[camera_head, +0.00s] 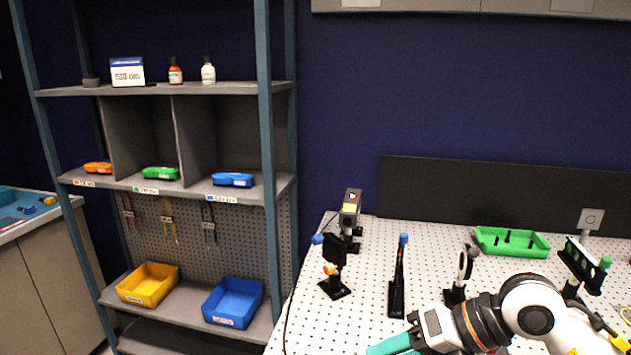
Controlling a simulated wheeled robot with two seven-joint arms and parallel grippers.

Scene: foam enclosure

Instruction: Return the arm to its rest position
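My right arm comes in from the lower right, low over the white perforated table (300,320). Its white and dark wrist leads to my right gripper (392,345), whose teal finger points left at the bottom edge of the view. The gripper is partly cut off by the frame, so I cannot tell whether it is open or shut, and I see nothing held in it. My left arm and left gripper are not in view.
Black optical mounts (335,270), (398,280) stand left of my arm; another mount (462,275) stands close behind the wrist. A green tray (511,242) lies at the back. A shelf with a yellow bin (148,285) and blue bin (233,303) stands left.

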